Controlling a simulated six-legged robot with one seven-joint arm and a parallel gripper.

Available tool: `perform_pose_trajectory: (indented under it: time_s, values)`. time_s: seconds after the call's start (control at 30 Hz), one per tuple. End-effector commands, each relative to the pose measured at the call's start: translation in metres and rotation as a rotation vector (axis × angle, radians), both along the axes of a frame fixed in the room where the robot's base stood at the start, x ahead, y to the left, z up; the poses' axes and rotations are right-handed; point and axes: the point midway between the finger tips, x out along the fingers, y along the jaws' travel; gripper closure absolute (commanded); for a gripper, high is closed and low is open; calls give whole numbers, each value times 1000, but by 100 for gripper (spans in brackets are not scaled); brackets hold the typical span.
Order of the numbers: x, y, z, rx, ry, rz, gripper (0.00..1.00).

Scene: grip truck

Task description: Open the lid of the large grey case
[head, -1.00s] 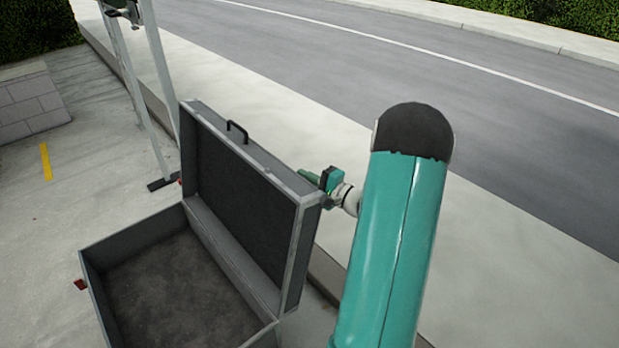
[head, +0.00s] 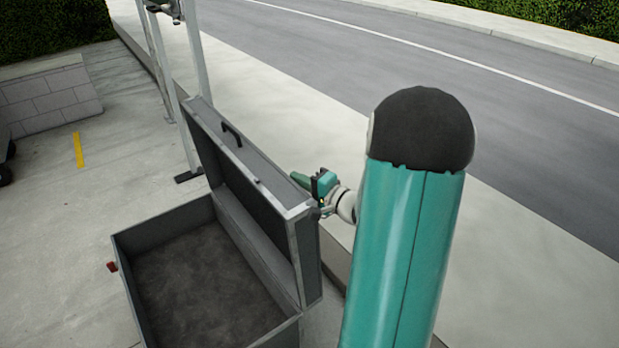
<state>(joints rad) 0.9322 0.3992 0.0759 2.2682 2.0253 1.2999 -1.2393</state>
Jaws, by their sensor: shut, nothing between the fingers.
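The large grey case (head: 165,238) stands on the pavement with its lid (head: 262,160) raised to about upright. The case's inside is dark and looks empty. A black handle (head: 232,133) sits on the lid's top edge. My gripper (head: 301,181) is at the right end of the lid, close to its upper corner. It is shut and holds nothing. I cannot tell whether it touches the lid. My teal arm hides the ground to the right of the case.
A metal stand (head: 188,85) with legs rises behind the case. A low block wall (head: 50,98) and a yellow ground stripe (head: 78,150) are at left. A kerb and road (head: 420,70) lie beyond the lid.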

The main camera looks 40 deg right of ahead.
Motion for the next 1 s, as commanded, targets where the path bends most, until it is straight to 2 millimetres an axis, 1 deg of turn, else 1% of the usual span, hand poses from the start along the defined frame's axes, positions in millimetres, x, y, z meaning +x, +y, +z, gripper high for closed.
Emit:
perform_pose_trajectory:
  time_s: [0.33,0.43,0.57,0.7,0.8,1.0]
  values:
    - [0,2,0,-2,1,2,100]
    - [0,0,0,-3,1,2,100]
    - [1,-12,1,-3,1,4,100]
    - [2,-36,3,-5,1,7,100]
    - [-24,-38,4,-4,1,4,100]
    - [-66,-45,5,-4,1,6,100]
